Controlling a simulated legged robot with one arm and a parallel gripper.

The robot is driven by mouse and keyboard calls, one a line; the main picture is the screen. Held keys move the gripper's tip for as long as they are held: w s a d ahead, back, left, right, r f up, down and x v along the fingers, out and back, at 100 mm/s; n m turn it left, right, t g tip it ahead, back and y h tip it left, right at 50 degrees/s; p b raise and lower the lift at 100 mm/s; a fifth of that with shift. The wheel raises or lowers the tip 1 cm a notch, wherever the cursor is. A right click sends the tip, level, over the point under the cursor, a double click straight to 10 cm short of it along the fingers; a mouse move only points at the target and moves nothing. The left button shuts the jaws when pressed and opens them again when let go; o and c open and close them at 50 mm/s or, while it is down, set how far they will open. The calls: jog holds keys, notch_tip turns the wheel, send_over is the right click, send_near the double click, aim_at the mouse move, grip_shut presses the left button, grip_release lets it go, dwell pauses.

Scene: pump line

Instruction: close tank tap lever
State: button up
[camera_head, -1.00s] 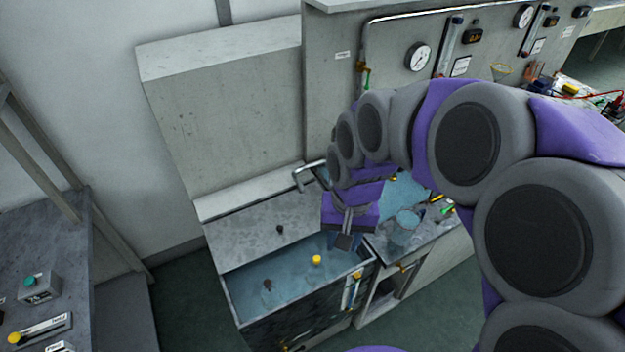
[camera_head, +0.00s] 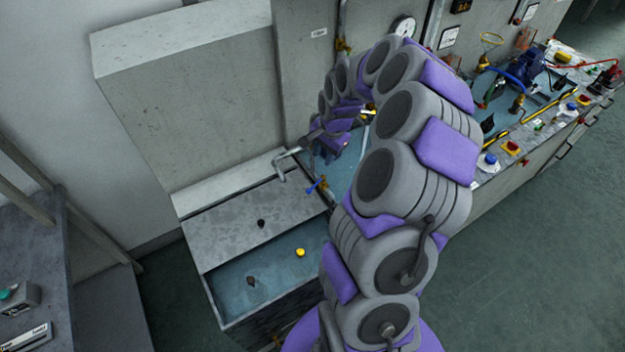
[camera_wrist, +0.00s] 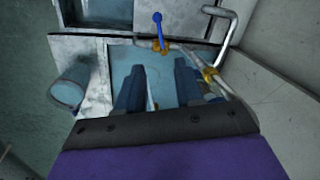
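A blue tap lever (camera_wrist: 158,28) on a brass tap body (camera_wrist: 166,46) shows in the wrist view, beyond my fingertips and pointing toward the top of the picture. The blue lever also shows in the head view (camera_head: 316,184) at the edge between the tank and the basin. My gripper (camera_wrist: 160,85) is open, its two dark blue fingers apart with nothing between them. The fingers are short of the lever and apart from it. In the head view, my gripper (camera_head: 330,152) is over the basin, beyond the lever, with its fingers hard to make out.
The tank (camera_head: 235,322) holds water with a yellow cap (camera_head: 300,252) in it. A grey metal pipe (camera_wrist: 233,25) bends to the right of the lever, with a brass fitting (camera_wrist: 210,74). The concrete back wall (camera_head: 190,110) is close by.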

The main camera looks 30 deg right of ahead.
aim_at(313, 186)
jog(key=w+f, duration=0.1)
jog(key=f, duration=0.4)
jog(key=w+f+b, duration=0.1)
jog(key=f, duration=0.4)
jog(key=w+a+f, duration=0.1)
jog(key=f, duration=0.4)
jog(key=shift+b, duration=0.3)
jog(key=shift+a+f, duration=0.35)
jog(key=shift+a, duration=0.05)
jog(key=shift+d, duration=0.25)
jog(key=shift+d+f, duration=0.1)
jog(key=shift+d, duration=0.2)
jog(key=shift+c, duration=1.9)
jog(key=shift+a, duration=0.25)
grip_shut()
